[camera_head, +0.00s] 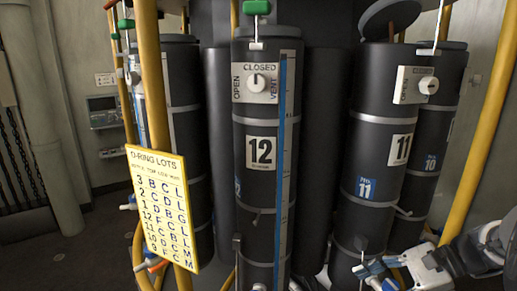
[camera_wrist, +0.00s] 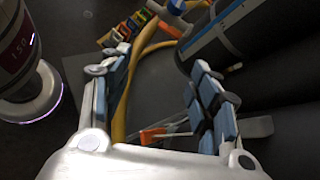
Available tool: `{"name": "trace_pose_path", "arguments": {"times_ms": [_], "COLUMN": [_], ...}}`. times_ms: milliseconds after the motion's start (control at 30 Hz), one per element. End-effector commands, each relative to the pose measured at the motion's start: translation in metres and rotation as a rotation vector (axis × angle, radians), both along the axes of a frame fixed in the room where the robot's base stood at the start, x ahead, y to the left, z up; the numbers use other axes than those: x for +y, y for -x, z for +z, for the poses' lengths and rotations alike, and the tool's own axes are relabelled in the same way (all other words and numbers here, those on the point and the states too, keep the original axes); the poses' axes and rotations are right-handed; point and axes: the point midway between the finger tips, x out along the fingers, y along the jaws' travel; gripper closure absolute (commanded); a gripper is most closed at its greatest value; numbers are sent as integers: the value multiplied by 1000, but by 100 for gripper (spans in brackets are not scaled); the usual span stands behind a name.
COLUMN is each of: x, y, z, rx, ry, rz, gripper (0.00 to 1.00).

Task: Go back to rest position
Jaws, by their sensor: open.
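My gripper (camera_head: 372,268) is at the lower right of the head view, low in front of the dark cylinder marked 11 (camera_head: 378,140). In the wrist view my gripper (camera_wrist: 155,72) has its two blue-padded fingers wide apart, with nothing held between them. Below the gap, the dark floor and a small orange-red piece (camera_wrist: 155,134) with a thin rod show. The rest of my arm is mostly out of the head view.
The cylinder marked 12 (camera_head: 262,190) stands in the middle, with a dial (camera_head: 257,84) pointing near CLOSED. Yellow posts (camera_head: 153,85) rise around the cylinders. A yellow O-ring lots sign (camera_head: 160,205) hangs at left. Several coloured items (camera_wrist: 122,30) lie beyond my fingers.

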Motion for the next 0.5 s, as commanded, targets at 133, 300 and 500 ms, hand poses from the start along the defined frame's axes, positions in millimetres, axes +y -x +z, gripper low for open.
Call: {"name": "trace_pose_path", "arguments": {"times_ms": [133, 300, 500], "x": [50, 90, 118], "y": [26, 63, 109], "z": [19, 31, 38], "rx": [-69, -173, -331], "ry": [206, 428, 681], "rz": [188, 397, 644], "gripper": [44, 44, 44]}}
